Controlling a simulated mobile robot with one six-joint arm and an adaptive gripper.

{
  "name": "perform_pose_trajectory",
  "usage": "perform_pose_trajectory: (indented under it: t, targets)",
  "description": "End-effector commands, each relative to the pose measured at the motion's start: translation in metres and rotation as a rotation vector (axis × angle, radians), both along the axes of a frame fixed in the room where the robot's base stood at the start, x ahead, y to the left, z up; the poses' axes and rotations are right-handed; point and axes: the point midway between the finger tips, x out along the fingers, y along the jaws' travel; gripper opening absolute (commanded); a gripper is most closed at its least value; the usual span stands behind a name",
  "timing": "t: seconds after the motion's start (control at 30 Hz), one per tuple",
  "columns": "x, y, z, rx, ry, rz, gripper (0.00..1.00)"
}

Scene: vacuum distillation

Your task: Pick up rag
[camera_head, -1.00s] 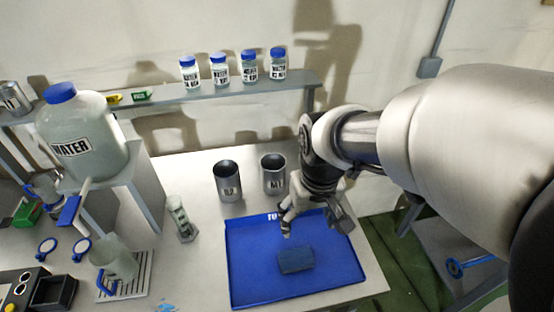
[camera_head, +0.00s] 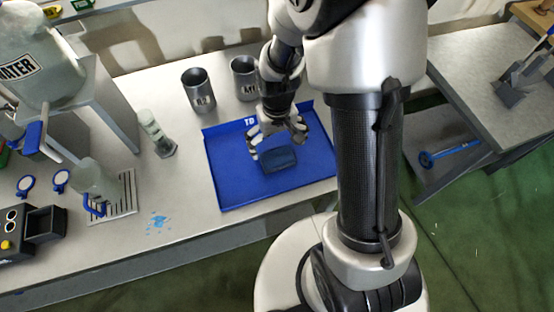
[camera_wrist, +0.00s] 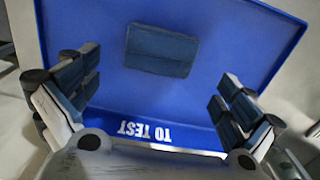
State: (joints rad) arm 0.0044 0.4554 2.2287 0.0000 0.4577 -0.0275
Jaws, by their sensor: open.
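The rag is a small dark blue block-like pad (camera_head: 279,159) lying in the blue tray (camera_head: 232,187). In the wrist view the rag (camera_wrist: 161,50) lies flat beyond the fingertips, near the middle of the tray (camera_wrist: 105,60). My gripper (camera_head: 276,143) is above the back part of the tray, close over the rag. In the wrist view my gripper (camera_wrist: 158,90) has its fingers spread wide, with nothing between them. The gap between the fingers and the rag is hard to judge.
Two metal cups (camera_head: 198,91) (camera_head: 244,78) stand behind the tray. A small cylinder (camera_head: 157,134) stands left of it, and blue bits (camera_head: 158,223) lie on the bench. A water jug (camera_head: 42,70) is on a stand at the left.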

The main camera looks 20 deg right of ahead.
Motion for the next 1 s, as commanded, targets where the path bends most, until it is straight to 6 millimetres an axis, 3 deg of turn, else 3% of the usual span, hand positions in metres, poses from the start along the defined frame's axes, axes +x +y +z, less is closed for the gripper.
perform_pose_trajectory:
  t: [0.27,0.6,0.83,1.0]
  targets:
    - [-0.001,0.000,-0.017,0.000,0.000,0.000,1.00]
    - [-0.004,0.000,-0.063,0.000,0.002,0.000,1.00]
    - [-0.003,0.000,-0.062,0.000,-0.001,0.000,1.00]
    - [-0.003,0.000,-0.062,0.000,-0.001,0.000,0.89]
